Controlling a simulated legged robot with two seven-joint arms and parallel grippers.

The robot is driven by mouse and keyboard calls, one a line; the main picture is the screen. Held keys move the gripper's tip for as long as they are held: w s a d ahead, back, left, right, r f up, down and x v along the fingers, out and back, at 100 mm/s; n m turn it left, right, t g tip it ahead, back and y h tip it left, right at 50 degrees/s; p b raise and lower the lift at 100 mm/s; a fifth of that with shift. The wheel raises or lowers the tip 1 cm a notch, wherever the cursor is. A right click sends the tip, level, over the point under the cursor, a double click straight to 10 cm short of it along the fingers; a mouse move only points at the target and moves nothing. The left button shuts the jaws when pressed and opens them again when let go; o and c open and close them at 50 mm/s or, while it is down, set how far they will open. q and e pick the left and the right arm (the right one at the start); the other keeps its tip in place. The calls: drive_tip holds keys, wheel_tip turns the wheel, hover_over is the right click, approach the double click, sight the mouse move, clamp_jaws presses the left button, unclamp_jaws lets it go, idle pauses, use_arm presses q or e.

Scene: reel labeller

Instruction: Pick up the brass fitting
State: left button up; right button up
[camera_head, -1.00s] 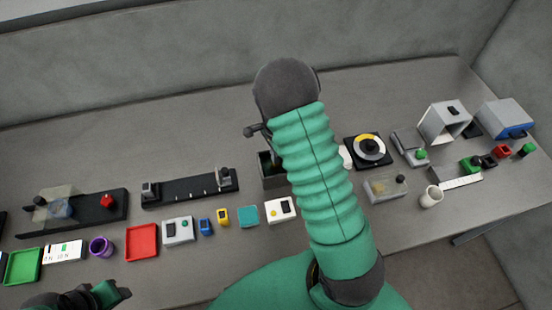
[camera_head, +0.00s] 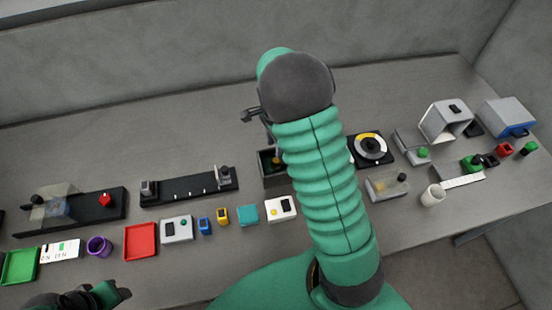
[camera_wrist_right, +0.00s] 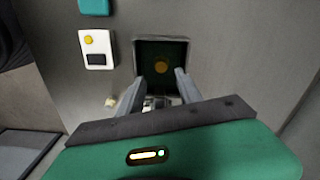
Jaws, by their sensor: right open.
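The brass fitting is a small round gold piece (camera_wrist_right: 161,67) inside a dark open-topped bin (camera_wrist_right: 196,60). In the head view the bin (camera_head: 267,183) stands mid-table, and the fitting (camera_head: 277,160) shows small inside it. My right gripper (camera_wrist_right: 163,77) is open above the near part of the bin, its two fingers apart and pointing toward the fitting, with nothing visibly held. In the head view my right arm hides most of that gripper. My left gripper (camera_head: 112,294) is at the lower left edge, partly cut off, away from the bin.
A white block with a yellow button (camera_head: 281,209) and a teal block (camera_head: 248,215) lie in front of the bin. A black rail (camera_head: 190,189) is left of it, a round dial (camera_head: 370,148) right. Bare table lies behind the bin.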

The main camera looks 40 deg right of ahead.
wheel_tip(320, 180, up, 11)
hover_over(276, 160)
wheel_tip(276, 160, down, 20)
drive_tip(key=n+b, duration=0.3)
drive_tip(key=n, duration=1.5)
drive_tip(key=shift+f, duration=0.15)
drive_tip(key=shift+w+f, duration=0.1)
drive_tip(key=shift+f, duration=0.45)
drive_tip(key=shift+r, duration=0.1)
clamp_jaws()
